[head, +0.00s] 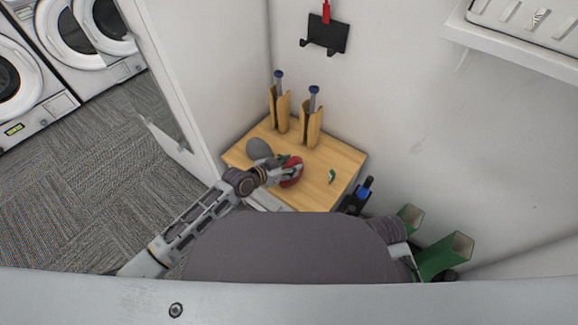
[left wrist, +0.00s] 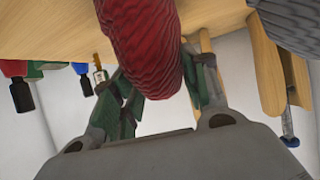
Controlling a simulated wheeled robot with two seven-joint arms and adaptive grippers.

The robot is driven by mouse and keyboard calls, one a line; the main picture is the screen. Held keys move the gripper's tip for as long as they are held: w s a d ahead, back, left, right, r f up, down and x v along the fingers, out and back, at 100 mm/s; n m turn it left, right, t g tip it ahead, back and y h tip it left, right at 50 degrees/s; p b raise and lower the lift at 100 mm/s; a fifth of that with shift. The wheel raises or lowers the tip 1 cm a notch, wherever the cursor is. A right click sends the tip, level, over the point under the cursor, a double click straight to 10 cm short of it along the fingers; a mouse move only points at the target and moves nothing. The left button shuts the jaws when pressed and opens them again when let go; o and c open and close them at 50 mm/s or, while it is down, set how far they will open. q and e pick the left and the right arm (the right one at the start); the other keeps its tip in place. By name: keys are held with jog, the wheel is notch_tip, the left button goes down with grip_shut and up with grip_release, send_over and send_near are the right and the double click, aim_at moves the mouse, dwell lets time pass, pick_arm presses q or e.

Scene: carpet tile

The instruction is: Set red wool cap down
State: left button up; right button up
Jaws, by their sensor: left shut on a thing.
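The red wool cap (head: 292,174) is at my left gripper (head: 285,170), over the wooden top (head: 343,163) of a small cabinet. In the left wrist view the ribbed red cap (left wrist: 145,45) fills the upper middle, between the green fingers of the gripper (left wrist: 160,88). The gripper is shut on the cap, and the fingers partly cover it in the head view. I cannot tell whether the cap touches the wood. My right gripper does not show.
A grey cap-like thing (head: 259,149) lies just left of the red cap. Two wooden holders (head: 281,112) (head: 311,126) with blue-topped rods stand at the back. A small green-and-white thing (head: 331,176) lies to the right. Walls close in behind and at the left.

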pick_arm(q)
jog(key=o, duration=1.1)
jog(key=shift+c, duration=0.2)
